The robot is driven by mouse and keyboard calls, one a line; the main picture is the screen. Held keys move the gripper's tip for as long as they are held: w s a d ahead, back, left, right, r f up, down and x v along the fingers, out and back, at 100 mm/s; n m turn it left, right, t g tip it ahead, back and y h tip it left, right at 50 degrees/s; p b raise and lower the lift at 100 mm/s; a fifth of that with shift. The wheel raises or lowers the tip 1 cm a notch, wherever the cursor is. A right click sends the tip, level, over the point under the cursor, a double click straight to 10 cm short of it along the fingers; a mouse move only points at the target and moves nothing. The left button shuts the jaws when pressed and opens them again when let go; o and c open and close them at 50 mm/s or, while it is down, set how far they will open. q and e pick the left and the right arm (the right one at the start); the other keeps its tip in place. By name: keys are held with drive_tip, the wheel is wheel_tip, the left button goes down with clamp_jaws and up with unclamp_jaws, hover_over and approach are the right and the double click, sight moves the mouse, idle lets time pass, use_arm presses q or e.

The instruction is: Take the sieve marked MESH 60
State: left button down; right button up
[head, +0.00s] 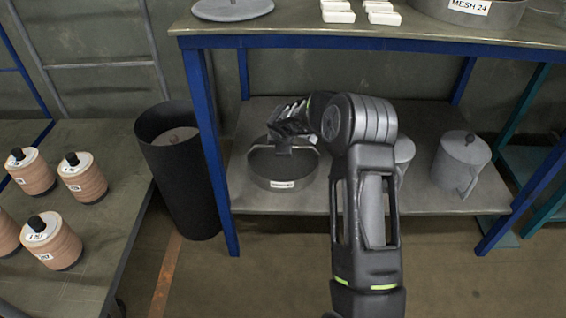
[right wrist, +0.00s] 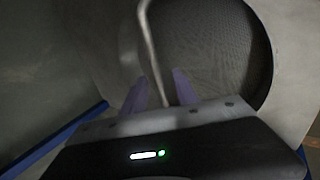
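A dark round sieve (head: 283,172) with a raised handle and a small white label stands on the lower shelf; the label is too small to read. Its mesh (right wrist: 205,50) and thin bar handle (right wrist: 150,45) show in the right wrist view. My right gripper (head: 284,150) is over the sieve in the head view. In the right wrist view its fingers (right wrist: 159,80) are apart, with the handle bar passing between them and gaps beside it. Another sieve, marked MESH 24 (head: 468,10), stands on the top shelf. My left gripper is out of view.
The blue-legged shelf's top board (head: 300,36) hangs over the arm's reach. Lidded grey mugs (head: 461,160) stand right of my arm on the lower shelf (head: 420,200). A black bin (head: 185,180) stands left. Several labelled spools (head: 83,178) sit on the left table.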

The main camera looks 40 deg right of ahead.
drive_tip(key=shift+c, duration=0.2)
clamp_jaws()
idle(1.1)
